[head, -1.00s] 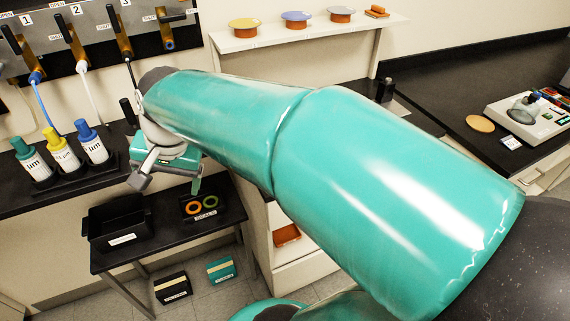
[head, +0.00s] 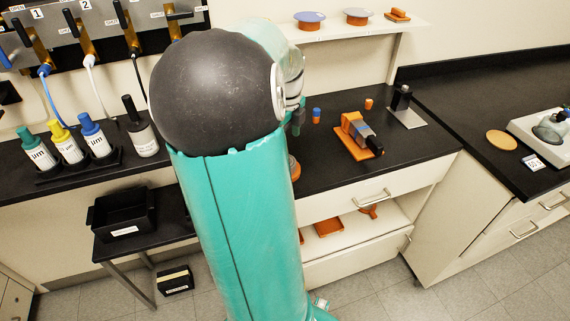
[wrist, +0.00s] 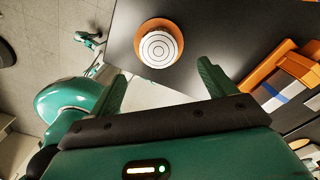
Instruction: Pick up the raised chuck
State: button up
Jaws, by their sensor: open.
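A round chuck with a white top marked with concentric rings and an orange base (wrist: 159,45) stands on the black bench, near its edge, in the wrist view. In the head view only a sliver of its orange side (head: 295,170) shows, beside my arm. My gripper (wrist: 161,78) is open and empty, its two green fingers apart and pointing toward the chuck. The chuck appears beyond the fingertips and between their lines; I see no contact. In the head view my arm hides most of my gripper.
An orange and grey instrument (head: 359,136) stands on the bench right of the chuck and also shows in the wrist view (wrist: 284,82). Small orange and blue pieces stand nearby. Other chucks sit on the wall shelf (head: 335,34). A bottle rack (head: 80,165) is at left.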

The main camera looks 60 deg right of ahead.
notch_tip(320, 180, down, 8)
jog(key=shift+w+f, duration=0.15)
jog(key=shift+f, duration=0.1)
jog(key=shift+a, duration=0.1)
jog(key=c, duration=1.2)
jog(key=shift+o, duration=0.2)
jog(key=shift+r, duration=0.2)
jog(key=shift+w+r, duration=0.1)
jog(key=shift+r, duration=0.45)
jog(key=w+a+r, duration=0.1)
jog(key=a+r, duration=1)
jog(key=a, duration=0.2)
jog(key=shift+w+a+r, duration=0.3)
jog(key=shift+a, duration=0.1)
